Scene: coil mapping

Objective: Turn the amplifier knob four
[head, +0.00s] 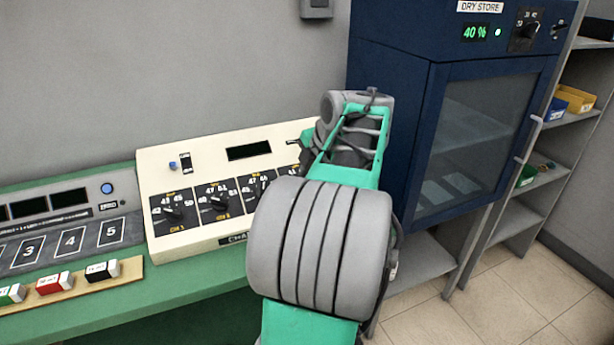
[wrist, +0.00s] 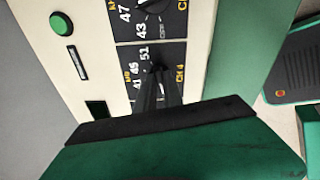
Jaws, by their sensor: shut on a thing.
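The cream amplifier (head: 218,154) stands on the green bench, with a row of black dial panels and dark knobs. In the wrist view the panel marked CH 4 (wrist: 124,62) shows numbers including 41, 45 and 51. My gripper (wrist: 157,80) reaches down over this panel and is shut on the dark knob four (wrist: 157,68). The fingers cover most of the knob, so its pointer cannot be read. In the head view my arm hides knob four and the fingertips.
A blue dry store cabinet (head: 395,130) stands close to the right of my arm. A unit with numbered slots (head: 75,240) and a strip of coloured blocks (head: 55,283) lie to the left. A green button (wrist: 62,23) is on the amplifier.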

